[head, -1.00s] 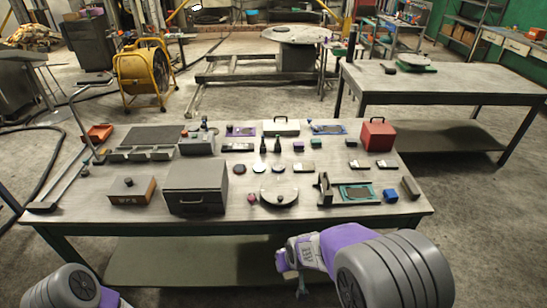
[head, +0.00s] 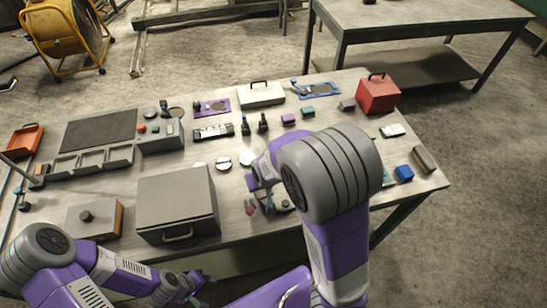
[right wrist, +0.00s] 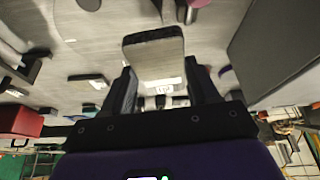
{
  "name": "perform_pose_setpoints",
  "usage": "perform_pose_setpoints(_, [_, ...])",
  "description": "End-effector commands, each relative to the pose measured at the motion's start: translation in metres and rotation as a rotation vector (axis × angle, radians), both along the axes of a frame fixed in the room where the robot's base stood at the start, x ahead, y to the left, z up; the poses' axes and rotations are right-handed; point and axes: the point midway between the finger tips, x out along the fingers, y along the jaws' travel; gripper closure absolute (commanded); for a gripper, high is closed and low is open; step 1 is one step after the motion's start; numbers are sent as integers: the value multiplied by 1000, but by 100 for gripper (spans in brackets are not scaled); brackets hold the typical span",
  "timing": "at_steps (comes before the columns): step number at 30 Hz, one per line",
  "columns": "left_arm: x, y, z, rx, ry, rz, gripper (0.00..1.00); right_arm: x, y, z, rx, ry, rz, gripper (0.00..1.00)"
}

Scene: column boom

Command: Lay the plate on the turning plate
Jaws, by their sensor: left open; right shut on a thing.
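My right gripper (head: 266,194) is low over the front middle of the workbench, partly hidden by my arm. In the right wrist view its fingers (right wrist: 165,88) are shut on a grey, flat piece with rounded corners, which I take as the plate (right wrist: 153,52). The round grey turning plate (head: 285,204) lies at the bench front, under or beside this gripper; most of it is hidden. I cannot tell whether the plate touches it. My left gripper (head: 190,287) is open and empty, low in front of the bench's front edge.
A grey drawer box (head: 177,200) stands left of the right gripper, with a knobbed wooden box (head: 95,218) beyond it. Several small parts lie between.

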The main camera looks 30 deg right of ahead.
Motion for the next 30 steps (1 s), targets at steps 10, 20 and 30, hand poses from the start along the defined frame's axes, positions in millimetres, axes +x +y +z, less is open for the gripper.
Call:
perform_pose_setpoints(10, [0, 0, 80, 0, 0, 0, 57, 8, -48, 18, -6, 1, -377, 100])
perform_pose_setpoints(20, [0, 0, 99, 0, 0, 0, 57, 6, -66, 10, 2, -4, -528, 100])
perform_pose_setpoints(30, [0, 0, 77, 0, 0, 0, 57, 6, -66, -12, 3, -4, -529, 100])
